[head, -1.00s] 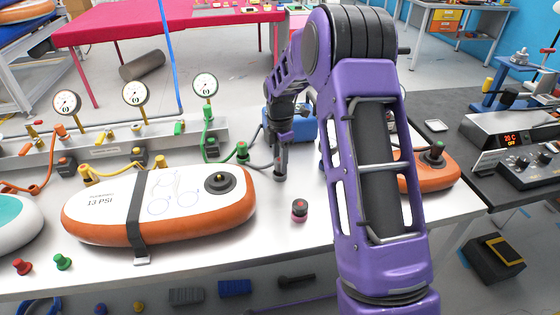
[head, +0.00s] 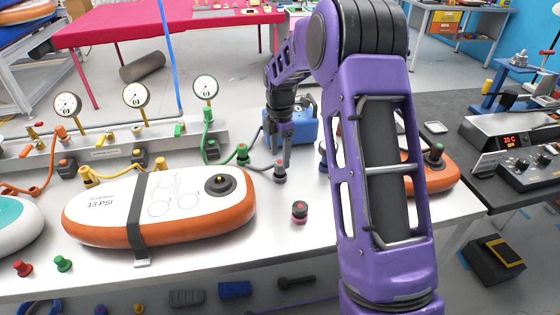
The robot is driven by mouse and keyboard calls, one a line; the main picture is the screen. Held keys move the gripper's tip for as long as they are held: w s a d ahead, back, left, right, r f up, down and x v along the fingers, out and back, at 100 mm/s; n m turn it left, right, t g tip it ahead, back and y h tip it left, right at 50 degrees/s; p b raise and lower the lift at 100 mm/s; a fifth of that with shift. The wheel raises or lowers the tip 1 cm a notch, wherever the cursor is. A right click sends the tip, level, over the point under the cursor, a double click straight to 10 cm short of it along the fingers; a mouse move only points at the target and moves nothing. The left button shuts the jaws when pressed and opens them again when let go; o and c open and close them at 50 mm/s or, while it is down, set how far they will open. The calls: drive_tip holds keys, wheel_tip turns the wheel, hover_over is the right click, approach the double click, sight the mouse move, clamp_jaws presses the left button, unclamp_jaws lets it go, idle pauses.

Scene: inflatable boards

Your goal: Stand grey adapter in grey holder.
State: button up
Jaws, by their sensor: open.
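The grey adapter (head: 280,173) is a small grey piece at the end of a grey hose (head: 258,155), near the middle of the table. It looks roughly upright. My gripper (head: 287,161) points down just right of and above it, open; whether a finger touches it is too small to tell. I cannot make out the grey holder: the adapter's foot is too small to show whether it is in a holder or on the table.
A green adapter (head: 242,154) stands to the left. A white and orange board (head: 165,210) lies strapped at left. My arm hides much of the right side, partly covering another orange board (head: 440,172).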

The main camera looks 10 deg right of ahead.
sight(280, 162)
wheel_tip(280, 162, up, 8)
drive_tip(key=shift+r+p, duration=0.25)
drive_tip(key=shift+p, duration=0.1)
